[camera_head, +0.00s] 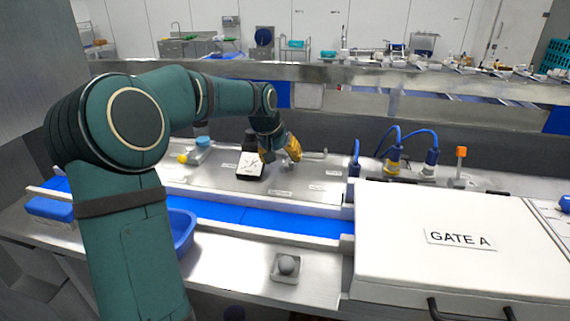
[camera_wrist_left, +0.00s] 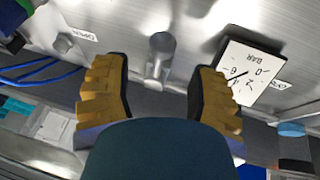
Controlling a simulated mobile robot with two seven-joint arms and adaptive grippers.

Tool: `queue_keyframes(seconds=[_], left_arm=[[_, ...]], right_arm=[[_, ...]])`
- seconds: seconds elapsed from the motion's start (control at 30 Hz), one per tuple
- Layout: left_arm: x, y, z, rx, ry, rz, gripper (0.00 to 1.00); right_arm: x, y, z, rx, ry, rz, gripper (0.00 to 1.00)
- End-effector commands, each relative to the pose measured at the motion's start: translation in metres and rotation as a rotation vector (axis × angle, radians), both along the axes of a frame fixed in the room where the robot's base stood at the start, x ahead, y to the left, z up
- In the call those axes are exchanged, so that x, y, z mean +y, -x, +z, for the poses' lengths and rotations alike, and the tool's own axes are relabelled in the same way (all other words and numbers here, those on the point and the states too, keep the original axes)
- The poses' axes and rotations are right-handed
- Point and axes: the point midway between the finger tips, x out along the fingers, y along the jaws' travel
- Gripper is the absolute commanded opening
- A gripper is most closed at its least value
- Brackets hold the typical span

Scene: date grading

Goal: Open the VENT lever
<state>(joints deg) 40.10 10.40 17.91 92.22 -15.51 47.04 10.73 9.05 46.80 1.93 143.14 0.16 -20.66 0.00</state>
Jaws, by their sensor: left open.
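My left gripper (camera_head: 281,153) is open over the steel panel (camera_head: 215,176) in the head view. In the left wrist view its two yellow-padded fingers stand apart (camera_wrist_left: 156,78). A grey metal lever (camera_wrist_left: 160,58) with a round end shows between and beyond them, not gripped. I cannot read whether this is the VENT lever; the small labels are too unclear. A white BAR gauge (camera_wrist_left: 246,72) lies beside the right finger in the wrist view; it also shows left of the gripper in the head view (camera_head: 251,165). My right gripper is not in view.
A smaller metal knob (camera_wrist_left: 63,43) sits beside a label in the wrist view. Blue-cabled connectors (camera_head: 393,160) stand right of the panel. A blue conveyor strip (camera_head: 250,215) runs in front. A white GATE A cover (camera_head: 440,215) fills the right side.

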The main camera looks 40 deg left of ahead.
Motion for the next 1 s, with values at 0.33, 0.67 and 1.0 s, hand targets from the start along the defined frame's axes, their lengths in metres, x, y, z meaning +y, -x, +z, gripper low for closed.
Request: queue_keyframes(seconds=[0.33, 0.67, 1.0], left_arm=[[0.001, -0.015, -0.032, 0.0, 0.0, 0.0, 0.58], [0.001, -0.015, -0.033, 0.0, 0.0, 0.0, 0.53], [0.001, -0.015, -0.033, 0.0, 0.0, 0.0, 0.0]], right_arm=[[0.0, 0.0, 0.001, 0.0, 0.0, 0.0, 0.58], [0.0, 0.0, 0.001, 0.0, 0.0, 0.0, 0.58], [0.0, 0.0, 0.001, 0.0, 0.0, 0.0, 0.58]])
